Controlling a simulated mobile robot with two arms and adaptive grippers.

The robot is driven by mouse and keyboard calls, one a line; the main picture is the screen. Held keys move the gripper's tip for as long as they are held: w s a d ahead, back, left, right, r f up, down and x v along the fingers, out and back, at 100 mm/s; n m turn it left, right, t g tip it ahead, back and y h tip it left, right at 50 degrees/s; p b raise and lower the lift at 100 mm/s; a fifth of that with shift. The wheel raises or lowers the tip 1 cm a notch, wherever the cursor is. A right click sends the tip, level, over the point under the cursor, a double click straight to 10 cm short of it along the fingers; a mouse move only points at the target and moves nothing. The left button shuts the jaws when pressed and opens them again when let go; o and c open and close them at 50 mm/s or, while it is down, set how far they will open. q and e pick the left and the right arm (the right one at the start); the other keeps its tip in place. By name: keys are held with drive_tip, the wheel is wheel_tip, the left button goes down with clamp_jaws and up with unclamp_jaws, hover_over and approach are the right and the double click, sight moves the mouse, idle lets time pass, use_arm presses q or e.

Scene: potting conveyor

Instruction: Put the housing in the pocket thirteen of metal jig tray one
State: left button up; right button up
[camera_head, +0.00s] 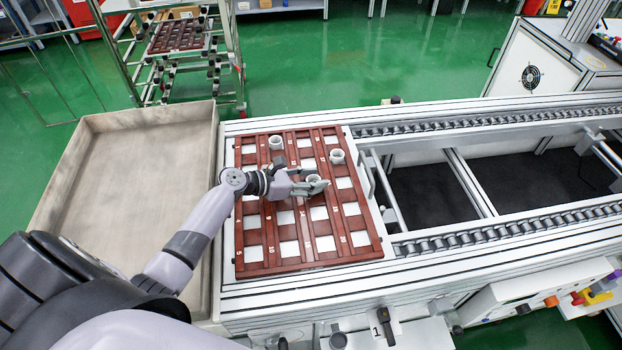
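A white round housing (314,180) sits between the fingers of my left gripper (311,183), over the middle of the reddish-brown jig tray (320,257). The fingers lie close along both sides of the housing and appear shut on it. The fingers hide part of it, and I cannot tell whether its base touches the tray. The tray is a grid of square pockets with white bottoms and small printed numbers, too small to read surely. Two more white housings stand in the tray, one at the back left (276,142) and one at the back right (337,156). My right gripper is not in view.
An empty beige box (135,165) stands left of the tray. A roller conveyor (480,125) runs off to the right. A metal rack (180,75) with another brown tray stands behind. A black handheld tool (384,322) hangs at the front edge.

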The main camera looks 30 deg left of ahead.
use_arm(q)
drive_tip(key=shift+s+d+f, duration=0.15)
drive_tip(key=shift+s+f, duration=0.05)
drive_tip(key=shift+f, duration=0.3)
drive_tip(key=shift+s+d+f, duration=0.1)
drive_tip(key=shift+s+f, duration=0.1)
drive_tip(key=shift+f, duration=0.3)
drive_tip(key=shift+r, duration=0.2)
drive_tip(key=v, duration=0.3)
drive_tip(key=r+v, duration=0.1)
drive_tip(key=v, duration=0.3)
drive_tip(key=w+v, duration=0.1)
drive_tip(key=v, duration=0.3)
drive_tip(key=shift+s+a+r, duration=0.2)
drive_tip(key=shift+a+r, duration=0.05)
drive_tip(key=shift+a, duration=0.05)
drive_tip(key=shift+s+a+r, duration=0.3)
drive_tip(key=shift+s+r, duration=0.05)
